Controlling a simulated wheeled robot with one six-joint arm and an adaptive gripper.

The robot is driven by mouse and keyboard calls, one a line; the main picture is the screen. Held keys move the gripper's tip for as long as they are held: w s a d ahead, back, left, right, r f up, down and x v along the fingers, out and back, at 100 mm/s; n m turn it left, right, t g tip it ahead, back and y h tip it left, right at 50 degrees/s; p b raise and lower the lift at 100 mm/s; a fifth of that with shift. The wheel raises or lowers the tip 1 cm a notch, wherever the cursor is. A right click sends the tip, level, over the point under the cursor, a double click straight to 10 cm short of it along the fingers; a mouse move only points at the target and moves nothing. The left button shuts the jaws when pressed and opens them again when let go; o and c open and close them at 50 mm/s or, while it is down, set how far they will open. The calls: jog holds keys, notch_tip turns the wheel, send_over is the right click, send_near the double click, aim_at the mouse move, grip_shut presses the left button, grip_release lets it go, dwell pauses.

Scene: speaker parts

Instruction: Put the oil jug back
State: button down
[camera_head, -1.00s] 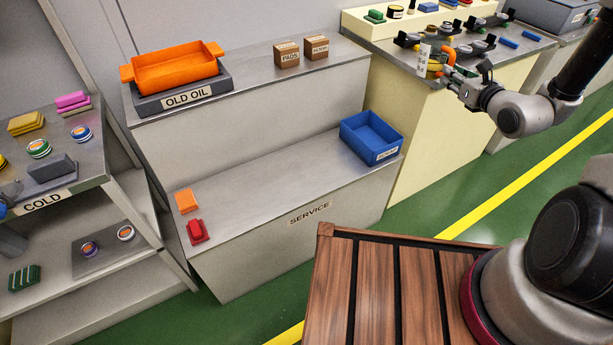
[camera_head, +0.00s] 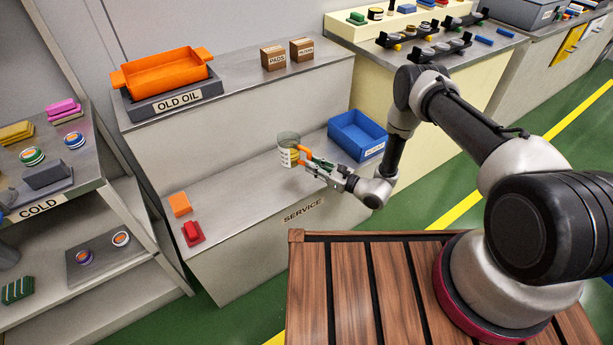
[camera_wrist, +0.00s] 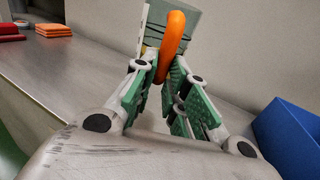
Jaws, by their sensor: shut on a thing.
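The oil jug (camera_head: 288,148) is a clear grey-green container with a pale label and an orange handle. It is over the service counter (camera_head: 255,190), left of the blue bin; I cannot tell whether its base touches the counter. My gripper (camera_head: 308,158) comes from the right and is shut on the orange handle. In the wrist view the green-padded fingers (camera_wrist: 165,88) close around the handle, and the jug body (camera_wrist: 200,32) is behind it, its lower part hidden by the fingers.
A blue bin (camera_head: 358,139) stands close right of my gripper. Orange (camera_head: 179,204) and red (camera_head: 193,233) items lie at the counter's left end. The OLD OIL tray (camera_head: 163,73) and two small boxes (camera_head: 287,54) stand on the upper shelf. The counter's middle left is clear.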

jog(key=shift+d+f, duration=0.1)
jog(key=shift+f, duration=2.9)
jog(key=shift+w+f, duration=0.1)
jog(key=shift+f, duration=0.05)
jog(key=c, duration=1.4)
grip_release()
jog(key=shift+c, duration=0.2)
